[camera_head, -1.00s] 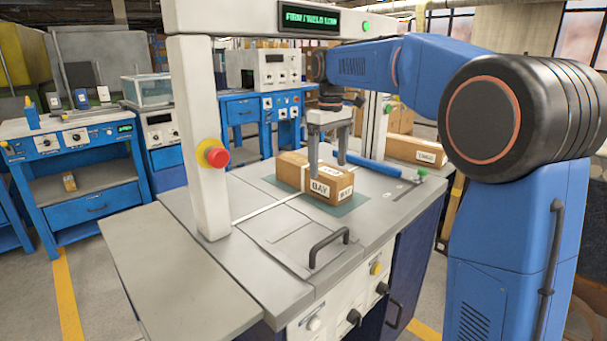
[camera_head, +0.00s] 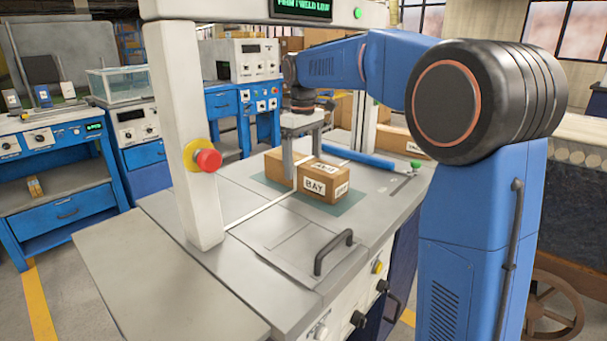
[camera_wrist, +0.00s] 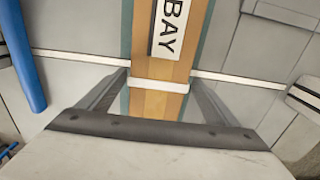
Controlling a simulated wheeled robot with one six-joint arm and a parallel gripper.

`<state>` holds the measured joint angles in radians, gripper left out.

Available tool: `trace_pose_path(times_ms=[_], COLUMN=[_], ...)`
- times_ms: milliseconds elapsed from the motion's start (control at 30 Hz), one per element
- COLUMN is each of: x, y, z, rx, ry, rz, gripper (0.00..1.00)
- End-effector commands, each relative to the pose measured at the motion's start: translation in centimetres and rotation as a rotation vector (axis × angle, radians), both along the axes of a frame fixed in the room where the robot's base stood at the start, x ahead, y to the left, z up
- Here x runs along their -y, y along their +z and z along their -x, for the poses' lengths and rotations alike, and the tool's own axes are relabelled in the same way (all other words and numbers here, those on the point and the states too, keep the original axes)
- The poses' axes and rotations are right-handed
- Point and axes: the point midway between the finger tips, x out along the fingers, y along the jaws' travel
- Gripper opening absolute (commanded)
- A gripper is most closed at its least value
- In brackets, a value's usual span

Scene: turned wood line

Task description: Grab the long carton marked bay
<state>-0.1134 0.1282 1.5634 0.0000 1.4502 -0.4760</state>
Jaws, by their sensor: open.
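The long brown carton (camera_head: 335,173) lies on a teal mat (camera_head: 345,207) on the grey bench top, with a white BAY label on its near side. My gripper (camera_head: 303,166) points down over the carton's left part, one finger in front of its near side and the other beyond it. In the wrist view the carton (camera_wrist: 172,68) runs between the two spread fingers, with its BAY label at the top. My gripper (camera_wrist: 158,80) is open, with gaps on both sides of the carton. A white strap or line crosses near the fingertips.
A blue bar (camera_head: 358,157) lies behind the carton. A second carton (camera_head: 398,144) stands farther back right. The white frame post (camera_head: 186,140) with a red button rises at left. A black handle (camera_head: 334,252) sticks up in front. The bench's left front is clear.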

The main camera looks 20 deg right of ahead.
Motion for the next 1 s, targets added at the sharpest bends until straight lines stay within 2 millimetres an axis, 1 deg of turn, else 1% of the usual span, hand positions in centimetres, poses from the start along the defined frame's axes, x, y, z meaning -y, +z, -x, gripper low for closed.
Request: trace_pose_path(times_ms=[100,233,367,567,667,700,767,800,867,1000], x=[0.3,0.3,0.3,0.3,0.3,0.3,0.3,0.3,0.3,0.3], y=[-1.8,-3.2,-3.8,-3.9,-3.9,-3.9,-3.9,-3.9,-3.8,-3.8], z=[0.1,0.0,0.0,0.0,0.0,0.0,0.0,0.0,0.0,0.0], rx=[-0.003,-0.002,0.000,0.001,0.000,0.000,0.000,0.000,0.001,0.001], ry=[0.000,0.000,0.000,0.000,0.000,0.000,0.000,0.000,0.000,-0.001], rz=[0.001,0.000,0.000,-0.001,0.000,0.000,0.000,0.000,0.000,0.000], gripper=[0.84,0.84,0.84,0.84,0.63,0.53,0.39,0.29,0.17,0.17])
